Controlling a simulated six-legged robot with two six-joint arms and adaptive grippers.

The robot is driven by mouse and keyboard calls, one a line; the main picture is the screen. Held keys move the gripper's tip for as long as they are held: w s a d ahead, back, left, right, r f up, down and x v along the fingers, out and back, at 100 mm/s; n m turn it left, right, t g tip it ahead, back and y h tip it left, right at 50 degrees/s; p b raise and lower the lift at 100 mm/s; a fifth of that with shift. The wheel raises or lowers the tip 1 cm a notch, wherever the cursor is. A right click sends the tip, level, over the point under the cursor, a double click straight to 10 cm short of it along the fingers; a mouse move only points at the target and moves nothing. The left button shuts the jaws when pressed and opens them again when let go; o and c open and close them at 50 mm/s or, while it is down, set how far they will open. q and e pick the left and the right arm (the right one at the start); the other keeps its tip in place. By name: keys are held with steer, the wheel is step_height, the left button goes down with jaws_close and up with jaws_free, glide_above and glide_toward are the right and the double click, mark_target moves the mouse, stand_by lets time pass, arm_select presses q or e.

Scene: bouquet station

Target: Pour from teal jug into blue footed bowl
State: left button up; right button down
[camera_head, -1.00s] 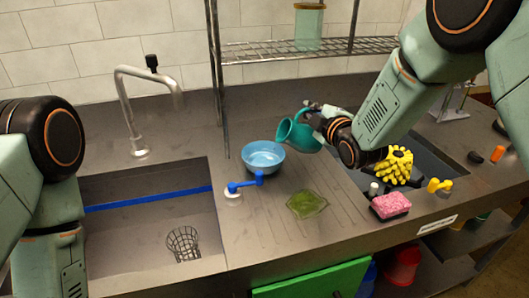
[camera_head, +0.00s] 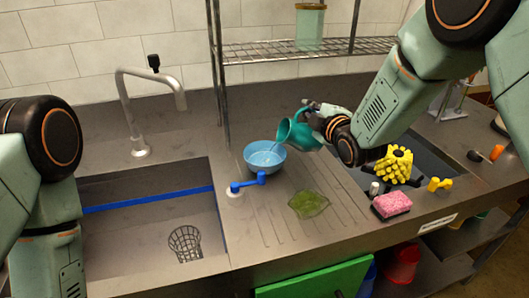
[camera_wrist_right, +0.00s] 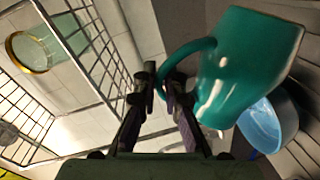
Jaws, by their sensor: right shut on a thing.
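The teal jug (camera_head: 300,134) is held tilted over the right rim of the blue footed bowl (camera_head: 265,160), with its mouth toward the bowl. A thin pale stream shows between the jug's lip and the bowl. My right gripper (camera_head: 312,112) is shut on the jug's handle. In the right wrist view the jug (camera_wrist_right: 240,70) is large and the bowl (camera_wrist_right: 268,125) shows partly behind it; my right gripper's fingers (camera_wrist_right: 160,95) are at the handle loop. The bowl stands upright on the counter. My left gripper is out of view; only my left arm shows.
A blue lever tap (camera_head: 248,183) is just in front of the bowl. A green glass dish (camera_head: 309,204) lies to its front right. A wire shelf (camera_head: 310,47) is behind. A pink sponge (camera_head: 391,204) and yellow gloves (camera_head: 395,165) are right. A sink (camera_head: 150,235) opens at left.

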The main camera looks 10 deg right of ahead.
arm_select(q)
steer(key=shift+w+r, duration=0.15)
arm_select(e)
steer(key=shift+a+r, duration=0.1)
steer(key=shift+r, duration=0.15)
steer(key=shift+s+a+r, duration=0.1)
steer(key=shift+a+r, duration=0.05)
steer(key=shift+a, duration=0.15)
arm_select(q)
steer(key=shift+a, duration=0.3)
arm_select(e)
steer(key=shift+d, duration=0.1)
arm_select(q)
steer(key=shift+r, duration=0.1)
arm_select(e)
steer(key=shift+n, duration=0.3)
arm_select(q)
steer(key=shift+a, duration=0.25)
arm_select(e)
steer(key=shift+a+r, duration=0.15)
steer(key=shift+a, duration=0.1)
arm_select(q)
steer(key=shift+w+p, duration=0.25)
steer(key=shift+p, duration=0.05)
